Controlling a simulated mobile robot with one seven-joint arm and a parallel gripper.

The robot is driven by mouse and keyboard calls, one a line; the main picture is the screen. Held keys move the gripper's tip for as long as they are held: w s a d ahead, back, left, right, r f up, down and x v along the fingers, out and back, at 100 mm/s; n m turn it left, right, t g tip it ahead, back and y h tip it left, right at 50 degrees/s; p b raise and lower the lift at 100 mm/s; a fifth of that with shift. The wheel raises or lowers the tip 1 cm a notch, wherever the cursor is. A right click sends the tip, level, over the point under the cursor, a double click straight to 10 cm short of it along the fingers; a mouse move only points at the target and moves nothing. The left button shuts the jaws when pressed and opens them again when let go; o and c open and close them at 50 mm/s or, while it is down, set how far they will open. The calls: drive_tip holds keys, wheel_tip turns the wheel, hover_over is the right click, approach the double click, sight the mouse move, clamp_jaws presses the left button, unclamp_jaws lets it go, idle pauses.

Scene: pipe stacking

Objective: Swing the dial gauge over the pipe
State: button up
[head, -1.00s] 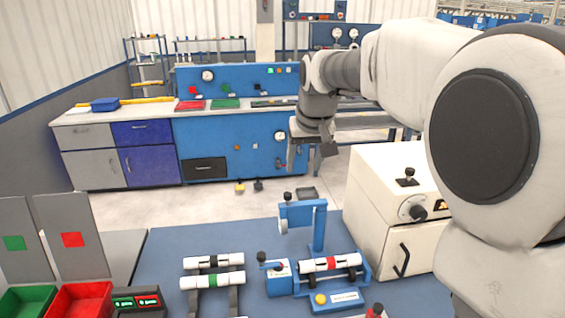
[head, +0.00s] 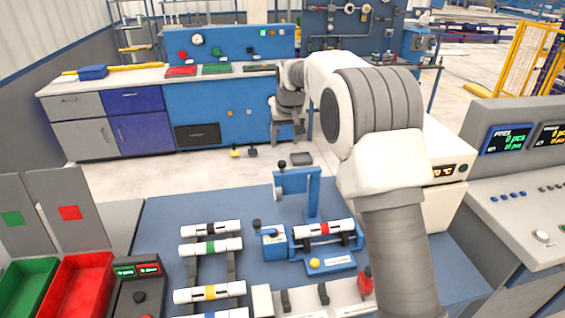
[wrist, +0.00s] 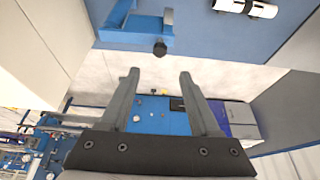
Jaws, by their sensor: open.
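The dial gauge (head: 279,193) hangs at the left end of a blue arm (head: 296,180) on a blue post, with a black knob (head: 282,164) on top of that end. The pipe with a red band (head: 322,229) lies across the blue fixture, in front of and right of the gauge. My gripper (head: 289,140) is beyond the post and above it in the picture. In the wrist view my gripper (wrist: 158,78) is open and empty. The black knob (wrist: 160,48) shows ahead of the fingertips, apart from them. The gauge face is hardly visible.
Banded pipes (head: 211,246) lie on a rack at the left. Green (head: 25,284) and red (head: 80,290) bins stand further left. A cream machine (head: 447,205) is partly hidden behind my arm at the right. A console (head: 525,210) stands beyond it.

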sight(282, 162)
drive_tip(key=p+x, duration=0.1)
drive_tip(key=x, duration=1.2)
drive_tip(key=shift+d+p, duration=0.1)
drive_tip(key=shift+p, duration=0.25)
clamp_jaws()
idle(0.7)
